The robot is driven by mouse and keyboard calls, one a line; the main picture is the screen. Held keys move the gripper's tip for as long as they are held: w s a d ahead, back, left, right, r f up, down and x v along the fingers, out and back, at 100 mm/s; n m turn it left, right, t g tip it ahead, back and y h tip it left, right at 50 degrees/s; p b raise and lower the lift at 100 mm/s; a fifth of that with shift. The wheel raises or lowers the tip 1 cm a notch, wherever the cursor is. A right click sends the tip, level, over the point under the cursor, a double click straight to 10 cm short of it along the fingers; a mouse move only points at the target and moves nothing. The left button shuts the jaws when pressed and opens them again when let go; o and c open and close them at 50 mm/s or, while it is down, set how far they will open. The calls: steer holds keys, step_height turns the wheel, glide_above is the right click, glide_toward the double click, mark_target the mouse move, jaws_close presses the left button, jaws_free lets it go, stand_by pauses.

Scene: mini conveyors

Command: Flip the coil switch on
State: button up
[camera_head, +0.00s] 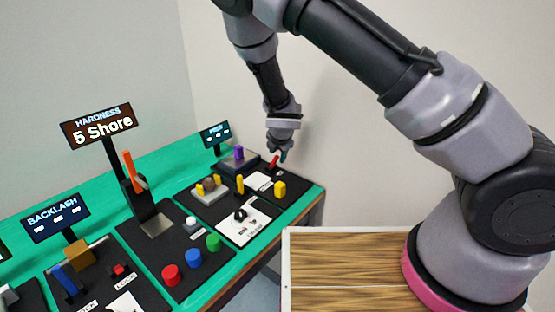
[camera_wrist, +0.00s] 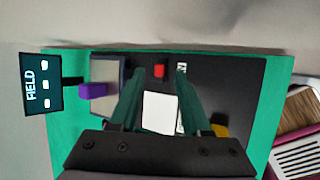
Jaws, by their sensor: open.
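A small red switch (camera_head: 274,162) stands on the dark board of the FIELD station at the far right end of the bench. No label naming it as the coil switch is readable. In the wrist view the red switch (camera_wrist: 160,70) shows just beyond and between the fingertips. My gripper (camera_head: 281,155) is open above the board, close to the red switch in the head view. In the wrist view my gripper (camera_wrist: 159,78) has its two green fingers apart with nothing held. Whether a finger touches the switch cannot be told.
A FIELD display (camera_wrist: 41,84) stands beside a purple block (camera_wrist: 93,91) on a grey plate. A white card (camera_wrist: 160,112) lies on the board. A yellow block (camera_head: 279,188) stands nearby. Other stations with buttons and a HARDNESS display (camera_head: 98,125) fill the bench leftward.

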mark_target(277, 160)
steer(key=shift+x, duration=2.15)
jaws_close()
steer(key=shift+s+f, duration=0.1)
steer(key=shift+s+d+f+y, duration=0.15)
steer(key=shift+s+f+y, duration=0.05)
steer(key=shift+y, duration=0.1)
steer(key=shift+s+d+f+m+t+y, duration=0.2)
steer(key=shift+d+f+m+t+y, duration=0.1)
steer(key=shift+t+y, duration=0.45)
steer(key=shift+s+d+f+m+t+y, duration=0.2)
steer(key=shift+m+t+y, duration=0.1)
steer(key=shift+t+y, duration=0.4)
